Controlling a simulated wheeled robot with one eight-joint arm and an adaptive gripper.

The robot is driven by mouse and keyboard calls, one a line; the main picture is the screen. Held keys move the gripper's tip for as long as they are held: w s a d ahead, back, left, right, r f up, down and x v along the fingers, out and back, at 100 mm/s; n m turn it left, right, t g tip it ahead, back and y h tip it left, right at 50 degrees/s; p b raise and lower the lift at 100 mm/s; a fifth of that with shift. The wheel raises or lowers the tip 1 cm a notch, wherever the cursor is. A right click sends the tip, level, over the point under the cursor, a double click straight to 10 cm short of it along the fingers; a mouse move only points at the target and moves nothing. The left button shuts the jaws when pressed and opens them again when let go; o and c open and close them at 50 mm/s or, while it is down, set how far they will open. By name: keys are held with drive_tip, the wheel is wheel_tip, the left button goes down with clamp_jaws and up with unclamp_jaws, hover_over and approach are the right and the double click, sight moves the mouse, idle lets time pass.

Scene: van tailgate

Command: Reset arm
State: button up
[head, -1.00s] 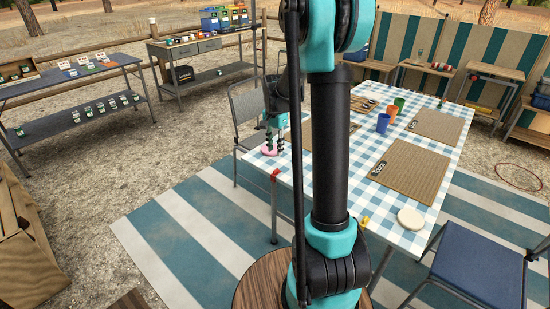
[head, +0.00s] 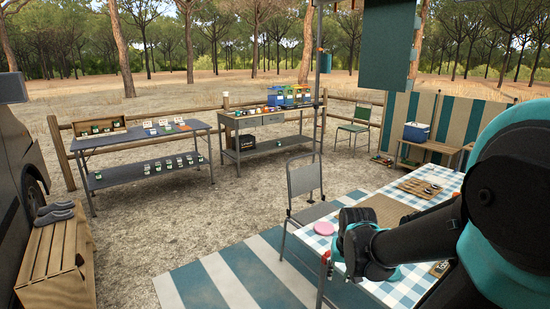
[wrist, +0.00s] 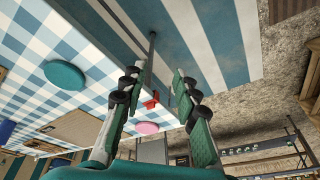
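My gripper (wrist: 158,88) is open in the wrist view, with its two dark-padded fingers apart and nothing between them that it holds. It hangs over the near left edge of the checked table (head: 405,285). In the head view my arm comes in from the lower right and crosses the table; the fingers are hard to make out there. A pink disc (head: 323,228) lies on the table's left corner, apart from the gripper; it also shows in the wrist view (wrist: 147,127). A teal round disc (wrist: 65,74) lies on the cloth in the wrist view.
A grey folding chair (head: 305,183) stands left of the table. Two workbenches with goods, a grey one (head: 140,138) and one with a drawer (head: 262,118), stand behind. Open gravel lies between.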

drive_tip(key=shift+n+t, duration=0.3)
drive_tip(key=shift+n, duration=0.6)
drive_tip(key=s, duration=0.1)
drive_tip(key=s+f, duration=0.1)
drive_tip(key=s, duration=0.1)
drive_tip(key=s+f, duration=0.1)
drive_tip(key=shift+s+a, duration=0.1)
drive_tip(key=shift+s, duration=0.1)
idle(0.7)
